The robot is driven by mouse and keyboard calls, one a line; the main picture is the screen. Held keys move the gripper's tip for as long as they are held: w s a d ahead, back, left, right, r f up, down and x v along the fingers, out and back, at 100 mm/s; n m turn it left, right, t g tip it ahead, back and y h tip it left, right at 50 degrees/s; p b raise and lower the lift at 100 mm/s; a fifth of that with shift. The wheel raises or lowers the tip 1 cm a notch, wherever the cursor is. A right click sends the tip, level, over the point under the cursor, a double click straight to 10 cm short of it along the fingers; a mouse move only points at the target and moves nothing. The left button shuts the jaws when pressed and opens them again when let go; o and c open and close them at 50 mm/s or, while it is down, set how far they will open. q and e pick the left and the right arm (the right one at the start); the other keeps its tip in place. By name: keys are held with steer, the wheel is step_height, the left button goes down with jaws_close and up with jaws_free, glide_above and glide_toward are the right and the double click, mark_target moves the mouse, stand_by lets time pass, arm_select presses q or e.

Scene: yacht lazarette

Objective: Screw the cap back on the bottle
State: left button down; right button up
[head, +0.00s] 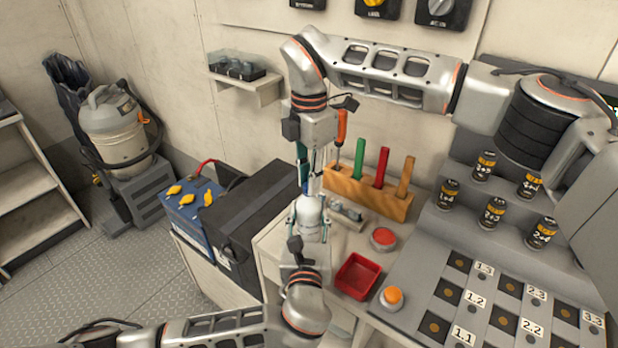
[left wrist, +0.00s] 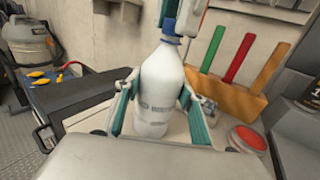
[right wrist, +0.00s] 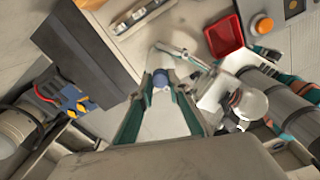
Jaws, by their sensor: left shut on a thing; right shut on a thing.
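The white bottle (head: 311,222) stands upright at the left end of the bench. It also shows in the left wrist view (left wrist: 158,95). My left gripper (head: 308,236) is shut around its body, one finger on each side. My right gripper (right wrist: 162,88) comes down from above and is shut on the blue cap (right wrist: 160,77), directly over the bottle's neck. In the left wrist view the blue cap (left wrist: 171,38) appears at the bottle's mouth beside the right fingers. I cannot tell whether it is seated on the thread; the right fingers partly hide it.
A wooden rack (head: 366,200) with coloured handles stands behind the bottle. A red tray (head: 357,276), a red button (head: 383,238) and an orange button (head: 391,297) lie to the right. A black box (head: 258,215) and a blue battery (head: 189,208) stand left.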

steer(key=m, duration=0.5)
steer(key=shift+m, duration=0.4)
steer(key=m, duration=0.8)
steer(key=shift+m, duration=0.4)
steer(key=m, duration=0.3)
steer(key=shift+s+f, duration=0.1)
steer(key=shift+m, duration=1)
steer(key=o, duration=0.7)
